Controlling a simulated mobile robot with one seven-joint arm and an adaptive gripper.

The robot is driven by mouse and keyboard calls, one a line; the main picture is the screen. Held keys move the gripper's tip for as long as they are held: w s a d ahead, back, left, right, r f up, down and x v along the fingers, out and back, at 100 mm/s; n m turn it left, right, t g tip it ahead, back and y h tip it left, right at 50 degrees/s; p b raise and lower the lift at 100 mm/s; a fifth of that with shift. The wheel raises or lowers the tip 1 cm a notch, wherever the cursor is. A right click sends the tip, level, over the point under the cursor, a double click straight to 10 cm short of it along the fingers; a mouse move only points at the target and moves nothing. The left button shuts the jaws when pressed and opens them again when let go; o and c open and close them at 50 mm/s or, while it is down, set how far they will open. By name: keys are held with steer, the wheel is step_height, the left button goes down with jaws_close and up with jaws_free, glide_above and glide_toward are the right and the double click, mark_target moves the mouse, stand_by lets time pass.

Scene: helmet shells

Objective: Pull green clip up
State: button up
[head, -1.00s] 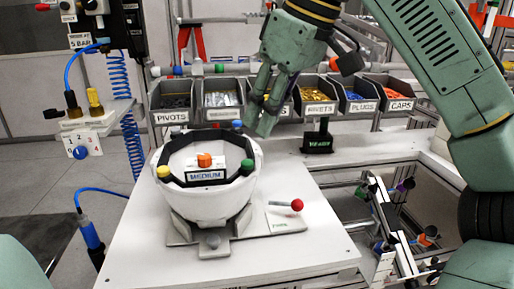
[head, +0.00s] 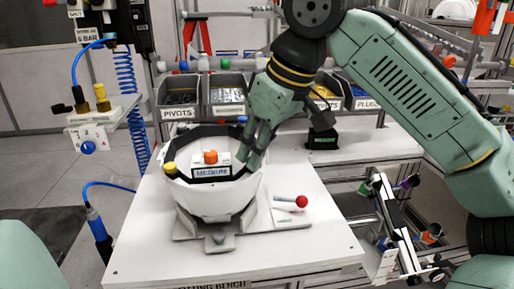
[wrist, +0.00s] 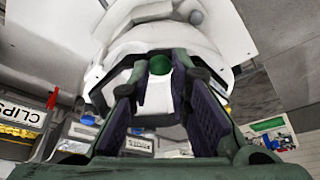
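The white helmet shell (head: 215,204) sits in a grey holder on the bench, with a "MEDIUM" label (head: 211,172) and an orange knob (head: 210,157) at its middle. A yellow clip (head: 170,168) is on its left rim. My gripper (head: 248,160) is at the shell's right rim and hides the green clip in the head view. In the wrist view the green clip (wrist: 160,64) lies between the two fingers of my gripper (wrist: 161,85), near the tips. The fingers are apart, with gaps beside the clip.
A lever with a red ball (head: 301,201) stands on the bench right of the shell. Labelled bins (head: 178,113) line the back, and a small black stand (head: 322,139) is behind my gripper. The bench front (head: 290,250) is clear.

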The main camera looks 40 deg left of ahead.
jaws_close()
steer(key=shift+r, duration=0.1)
stand_by(0.3)
steer(key=shift+r, duration=0.6)
steer(key=shift+o, duration=1.3)
jaws_free()
